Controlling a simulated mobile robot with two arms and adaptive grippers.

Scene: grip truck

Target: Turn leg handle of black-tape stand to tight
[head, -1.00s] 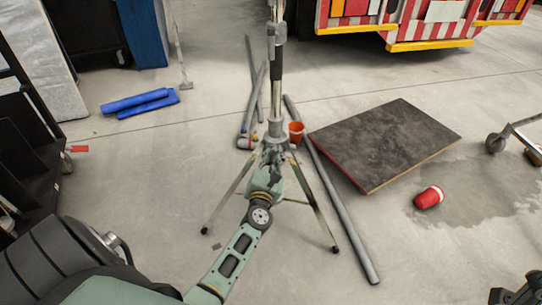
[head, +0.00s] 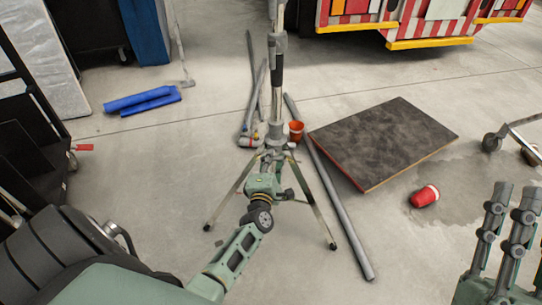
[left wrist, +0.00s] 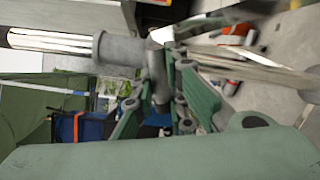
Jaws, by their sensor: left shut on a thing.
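The stand with the black tape band (head: 276,76) stands upright in the middle of the head view, its legs spread on the floor. My left gripper (head: 272,164) is at the stand's lower collar, where the legs meet the pole. It is shut on the leg handle there, which its fingers mostly hide. My right gripper (head: 508,228) is at the lower right of the head view, fingers extended and apart, empty, away from the stand.
Grey pipes (head: 342,222) lie beside and behind the stand. Blue rolls (head: 142,100) lie left.

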